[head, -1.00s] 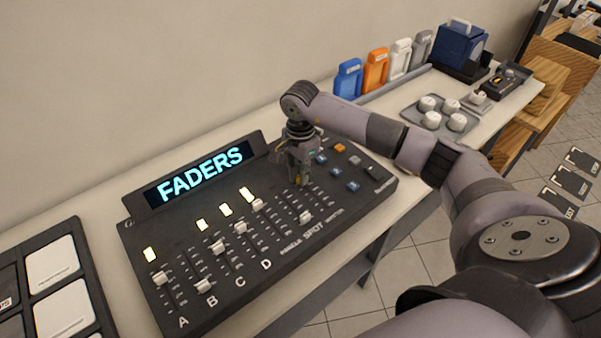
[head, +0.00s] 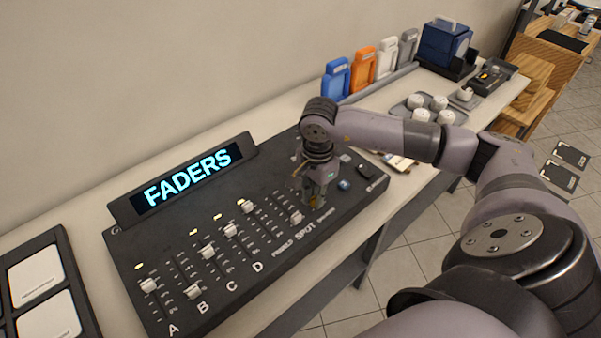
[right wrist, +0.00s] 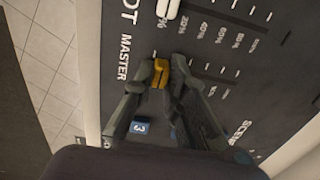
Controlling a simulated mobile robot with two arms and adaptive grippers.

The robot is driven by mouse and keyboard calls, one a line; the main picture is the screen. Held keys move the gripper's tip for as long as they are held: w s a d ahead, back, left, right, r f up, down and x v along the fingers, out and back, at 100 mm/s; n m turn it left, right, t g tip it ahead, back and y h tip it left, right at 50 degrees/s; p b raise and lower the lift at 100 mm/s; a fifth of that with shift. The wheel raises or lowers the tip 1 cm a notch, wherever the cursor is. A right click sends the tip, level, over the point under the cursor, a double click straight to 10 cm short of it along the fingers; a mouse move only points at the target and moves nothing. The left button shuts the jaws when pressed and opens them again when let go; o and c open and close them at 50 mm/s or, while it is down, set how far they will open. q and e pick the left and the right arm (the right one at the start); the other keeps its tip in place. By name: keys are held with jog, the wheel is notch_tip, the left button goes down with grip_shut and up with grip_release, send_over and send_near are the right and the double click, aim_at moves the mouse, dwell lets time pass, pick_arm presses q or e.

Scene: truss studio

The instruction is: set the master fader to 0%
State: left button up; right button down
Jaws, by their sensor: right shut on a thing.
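The fader console (head: 262,172) lies on the table, its display reading FADERS. My right gripper (head: 316,202) reaches down onto the master fader, right of the SPOT fader. In the right wrist view, its fingers (right wrist: 161,77) are shut on the orange-yellow master fader knob (right wrist: 160,73). The knob sits at the end of its track beside the MASTER label (right wrist: 125,58), at the low end of the scale. Its exact percentage mark is hidden by the fingers. My left gripper is out of view.
The white SPOT knob (head: 296,217) is close beside the gripper; it also shows in the right wrist view (right wrist: 168,8). White knobs for faders A to D stand further left. A blue button (head: 344,184) is right of the gripper.

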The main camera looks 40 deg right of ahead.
jog(key=shift+s+d, duration=0.1)
jog(key=shift+s, duration=0.45)
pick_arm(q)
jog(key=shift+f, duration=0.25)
pick_arm(e)
jog(key=c, duration=2)
grip_release()
jog(key=o, duration=0.4)
jog(key=shift+s, duration=0.2)
jog(key=shift+w, duration=0.1)
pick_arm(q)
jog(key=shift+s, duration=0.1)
pick_arm(e)
notch_tip(320, 180, up, 12)
